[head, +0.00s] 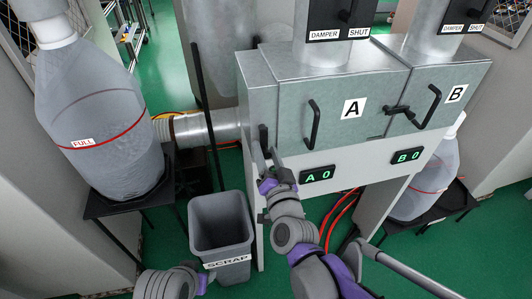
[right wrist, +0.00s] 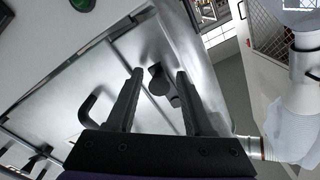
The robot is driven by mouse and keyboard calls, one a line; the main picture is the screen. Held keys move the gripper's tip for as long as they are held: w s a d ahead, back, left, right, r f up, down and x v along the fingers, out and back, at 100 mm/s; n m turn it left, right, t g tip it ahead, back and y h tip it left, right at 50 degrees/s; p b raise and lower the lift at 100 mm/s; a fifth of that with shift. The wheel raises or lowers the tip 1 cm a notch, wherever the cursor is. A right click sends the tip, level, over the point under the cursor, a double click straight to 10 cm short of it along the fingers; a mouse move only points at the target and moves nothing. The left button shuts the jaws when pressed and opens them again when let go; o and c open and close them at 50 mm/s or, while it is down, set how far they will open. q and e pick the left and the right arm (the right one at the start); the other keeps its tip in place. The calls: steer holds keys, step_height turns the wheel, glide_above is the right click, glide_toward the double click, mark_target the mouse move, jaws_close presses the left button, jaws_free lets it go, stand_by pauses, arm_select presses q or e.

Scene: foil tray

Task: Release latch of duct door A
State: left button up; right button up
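Duct door A (head: 345,95) is a grey metal panel with a white A label and a black bar handle (head: 312,125); it looks shut. Its dark latch (head: 263,137) sits at the door's left edge. My right gripper (head: 268,160) is at that edge, just below the latch. In the right wrist view the gripper (right wrist: 158,92) is open, its two fingers either side of the dark latch (right wrist: 158,80). I see a gap on each side; whether the fingertips touch metal I cannot tell.
Door B (head: 440,90) is to the right, with a black latch (head: 398,110). Green displays (head: 318,174) sit below. A grey scrap bin (head: 221,225) stands below left, close to my right arm. A full bag (head: 95,120) stands at far left.

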steer(key=shift+s, duration=0.15)
steer(key=p+v, duration=0.1)
steer(key=v, duration=0.9)
steer(key=shift+s+d, duration=0.15)
steer(key=shift+s, duration=0.15)
steer(key=s+d+f+n+g+h+p, duration=0.1)
steer(key=s+d+f+g+h+p, duration=0.1)
steer(key=s+d+g, duration=0.4)
steer(key=s+d+f+n+g+h+p, duration=0.2)
steer(key=s+d+f+g+p, duration=0.3)
steer(key=d, duration=0.6)
step_height(320, 180, down, 2)
steer(key=shift+s+d+f+g+h, duration=0.2)
steer(key=shift+s+d+g+h, duration=0.2)
steer(key=shift+h, duration=0.4)
